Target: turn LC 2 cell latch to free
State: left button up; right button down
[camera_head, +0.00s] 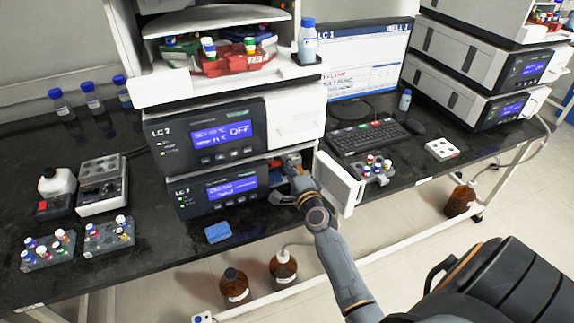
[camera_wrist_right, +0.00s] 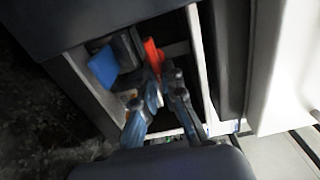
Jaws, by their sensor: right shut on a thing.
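The LC 2 stack has two grey modules with blue screens, an upper one (camera_head: 210,135) and a lower one (camera_head: 222,189). The lower module's white door (camera_head: 338,186) stands open to the right. My right gripper (camera_head: 296,172) reaches into the open compartment. In the right wrist view, its two fingers (camera_wrist_right: 163,82) are close together at a red-orange lever (camera_wrist_right: 153,54), which looks like the cell latch. The fingers partly hide the lever's lower end. A blue part (camera_wrist_right: 104,67) sits left of it inside the compartment. My left gripper is not in view.
The open door stands close beside my right arm. A blue pad (camera_head: 217,232) lies on the bench in front of the stack. A vial rack (camera_head: 378,177) and keyboard (camera_head: 368,138) are to the right. Brown bottles (camera_head: 283,268) stand below the bench edge.

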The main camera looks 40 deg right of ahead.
jog(key=c, duration=1.5)
grip_release()
jog(key=shift+o, duration=0.2)
jog(key=shift+s, duration=0.1)
jog(key=v, duration=1.2)
